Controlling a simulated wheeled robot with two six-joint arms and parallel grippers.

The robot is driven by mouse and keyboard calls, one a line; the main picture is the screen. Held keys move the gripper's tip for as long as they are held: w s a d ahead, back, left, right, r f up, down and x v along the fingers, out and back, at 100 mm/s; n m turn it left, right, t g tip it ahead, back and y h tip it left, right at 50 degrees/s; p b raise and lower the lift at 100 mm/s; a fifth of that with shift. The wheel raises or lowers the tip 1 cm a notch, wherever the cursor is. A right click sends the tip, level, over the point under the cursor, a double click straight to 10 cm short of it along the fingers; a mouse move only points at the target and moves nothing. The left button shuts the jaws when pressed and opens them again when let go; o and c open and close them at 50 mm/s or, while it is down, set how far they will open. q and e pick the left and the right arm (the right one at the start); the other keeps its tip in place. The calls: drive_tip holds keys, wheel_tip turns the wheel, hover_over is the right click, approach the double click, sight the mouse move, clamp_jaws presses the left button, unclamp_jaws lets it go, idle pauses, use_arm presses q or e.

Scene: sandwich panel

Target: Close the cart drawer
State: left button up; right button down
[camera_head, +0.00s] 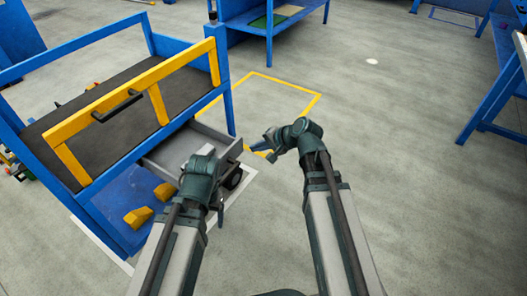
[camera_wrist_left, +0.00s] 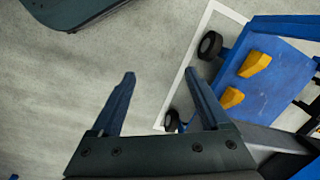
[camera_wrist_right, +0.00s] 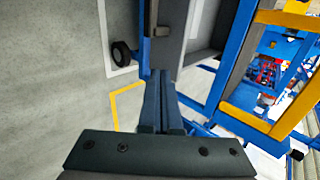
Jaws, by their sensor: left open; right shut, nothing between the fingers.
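The cart (camera_head: 82,189) stands on the left, with a blue frame, a dark top and a yellow rail. Its grey drawer (camera_head: 178,150) is pulled out under the top, toward the right of the picture. My right gripper (camera_head: 259,146) is shut and empty, just right of the drawer's outer end; contact cannot be told. Its closed fingers (camera_wrist_right: 160,78) also show in the right wrist view, close to the cart. My left gripper (camera_head: 219,212) is open and empty, in front of the drawer; my left wrist hides part of the drawer. Its spread fingers (camera_wrist_left: 160,80) point over the floor beside the cart.
Two yellow blocks (camera_head: 138,216) lie on the cart's blue lower shelf (camera_head: 122,190). Black wheels (camera_wrist_left: 210,45) show at the cart's base. A blue table (camera_head: 270,15) stands behind, and another blue bench (camera_head: 497,90) at the right. The floor between is clear, with a yellow outline.

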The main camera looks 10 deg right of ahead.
sight(235, 147)
use_arm(q)
drive_tip(key=shift+f+b, duration=0.55)
drive_tip(key=shift+f, duration=0.55)
use_arm(e)
drive_tip(key=shift+w+a+f, duration=0.35)
drive_tip(key=shift+w+a, duration=0.4)
drive_tip(key=shift+w+a+f, duration=0.4)
drive_tip(key=shift+w+a, duration=0.35)
drive_tip(key=shift+a, duration=0.05)
drive_tip(key=shift+w+a+f, duration=0.35)
drive_tip(key=shift+w+a, duration=0.4)
drive_tip(key=shift+w, duration=0.1)
drive_tip(key=w+a, duration=1.3)
drive_tip(key=shift+w+a, duration=0.15)
drive_tip(key=shift+a, duration=0.05)
